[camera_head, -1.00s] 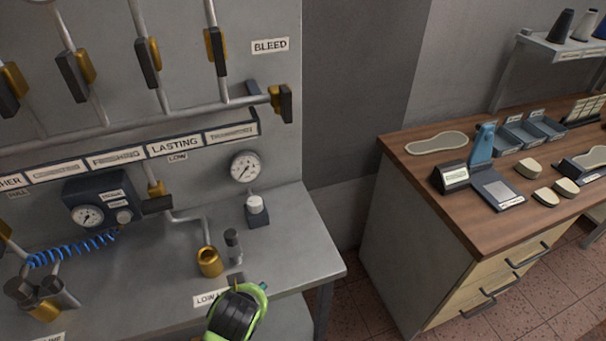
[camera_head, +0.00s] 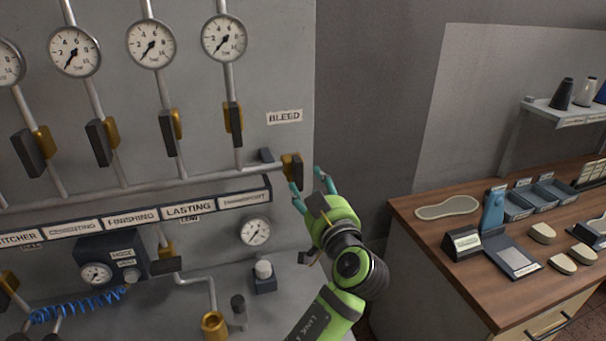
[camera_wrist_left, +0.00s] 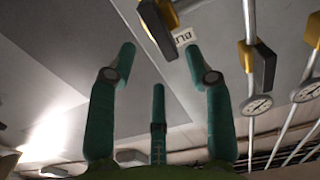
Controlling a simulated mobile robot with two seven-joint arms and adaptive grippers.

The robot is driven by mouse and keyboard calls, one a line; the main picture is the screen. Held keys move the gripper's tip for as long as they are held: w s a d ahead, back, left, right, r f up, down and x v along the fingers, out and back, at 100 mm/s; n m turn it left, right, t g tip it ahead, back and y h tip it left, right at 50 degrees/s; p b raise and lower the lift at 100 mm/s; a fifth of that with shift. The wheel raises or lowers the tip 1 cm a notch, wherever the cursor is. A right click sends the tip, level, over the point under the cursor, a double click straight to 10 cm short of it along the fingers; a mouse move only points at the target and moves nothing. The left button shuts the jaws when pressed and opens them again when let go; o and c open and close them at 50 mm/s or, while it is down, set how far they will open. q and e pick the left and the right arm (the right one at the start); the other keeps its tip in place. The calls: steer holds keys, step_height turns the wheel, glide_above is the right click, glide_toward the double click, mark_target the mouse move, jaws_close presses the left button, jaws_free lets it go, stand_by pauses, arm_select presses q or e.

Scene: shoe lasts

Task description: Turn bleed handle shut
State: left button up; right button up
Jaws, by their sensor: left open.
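The bleed valve sits at the right end of the horizontal pipe, below the BLEED label (camera_head: 284,117). It has a brass body and a dark bleed handle (camera_head: 293,168). In the left wrist view the dark handle (camera_wrist_left: 156,28) hangs at the top, beside the partly hidden label (camera_wrist_left: 183,37). My left gripper (camera_head: 308,182) is open, with its teal fingers just below and right of the handle. In the wrist view the handle appears between and beyond the spread fingertips of the gripper (camera_wrist_left: 161,54). Nothing is held; I cannot tell whether a finger touches the handle. My right gripper is not in view.
Several dark-handled valves (camera_head: 170,132) and round gauges (camera_head: 223,38) line the panel to the left. A wooden workbench (camera_head: 420,232) stands right. The wall right of the panel is clear.

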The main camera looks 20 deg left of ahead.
mark_target(302, 175)
arm_select(q)
steer(key=x, duration=0.5)
steer(key=shift+w+a+f+p, duration=0.15)
steer(key=shift+w+a+p, duration=0.05)
steer(key=shift+w+p, duration=0.15)
steer(key=shift+s, duration=0.1)
jaws_close()
